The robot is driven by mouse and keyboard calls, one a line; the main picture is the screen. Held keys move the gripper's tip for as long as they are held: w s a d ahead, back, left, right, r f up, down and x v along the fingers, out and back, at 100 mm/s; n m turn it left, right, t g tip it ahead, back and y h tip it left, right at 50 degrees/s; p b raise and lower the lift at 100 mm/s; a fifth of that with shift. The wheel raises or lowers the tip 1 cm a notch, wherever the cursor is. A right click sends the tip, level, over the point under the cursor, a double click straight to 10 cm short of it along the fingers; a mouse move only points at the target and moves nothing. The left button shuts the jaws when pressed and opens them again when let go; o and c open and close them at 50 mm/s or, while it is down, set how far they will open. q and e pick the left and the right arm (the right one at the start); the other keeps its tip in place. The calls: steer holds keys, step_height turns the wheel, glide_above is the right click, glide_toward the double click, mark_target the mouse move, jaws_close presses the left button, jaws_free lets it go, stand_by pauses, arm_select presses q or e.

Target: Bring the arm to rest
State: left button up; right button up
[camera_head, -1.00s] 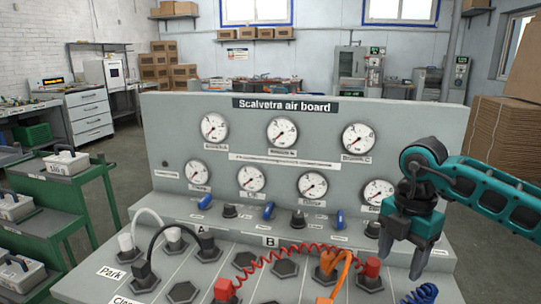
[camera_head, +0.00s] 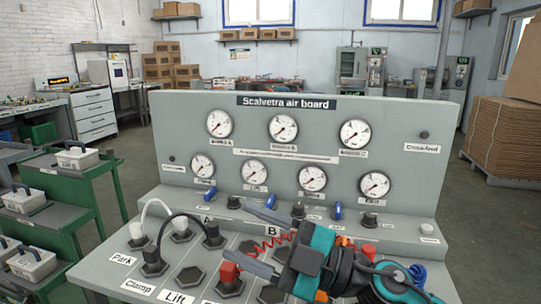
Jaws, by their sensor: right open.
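My right gripper (camera_head: 238,230) reaches in from the lower right over the sloping deck of the grey Scalvetra air board (camera_head: 420,112). Its two grey fingers point left and stand well apart, with nothing held between them. My teal and black right arm (camera_head: 335,270) hides much of the deck's right side. A red coiled hose (camera_head: 272,243) shows partly behind the fingers, and its red plug (camera_head: 229,272) sits just below the lower fingertip. I cannot tell whether they touch. My left gripper is not in view.
A white hose (camera_head: 156,203) and a black hose (camera_head: 174,222) loop between plugs at the deck's left. Green carts (camera_head: 85,185) with grey boxes stand at left. Stacked cardboard (camera_head: 505,135) stands at right.

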steer(key=w+d+r+m+t+h, duration=0.1)
steer(key=w+d+m+t+h, duration=0.3)
steer(key=m+t, duration=0.55)
steer(key=s+d+f+m+t+h, duration=0.1)
steer(key=s+d+f+m+h, duration=0.1)
steer(key=d+f+m+h, duration=1.1)
steer(key=s+d+f+g+h, duration=0.1)
steer(key=s+d+f+g, duration=0.2)
steer(key=s+f+g, duration=0.6)
steer(key=s+d+f+g+h, duration=0.3)
steer(key=s+f, duration=0.4)
steer(key=s, duration=0.6)
arm_select(q)
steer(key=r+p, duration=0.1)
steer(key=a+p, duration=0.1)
steer(key=p, duration=0.1)
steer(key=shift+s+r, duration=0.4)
arm_select(e)
steer(key=w+a+f+t+y, duration=0.2)
steer(key=w+f+t+y, duration=0.1)
steer(key=w+f+t, duration=0.3)
steer(key=shift+w+a, duration=0.4)
steer(key=shift+w, duration=0.3)
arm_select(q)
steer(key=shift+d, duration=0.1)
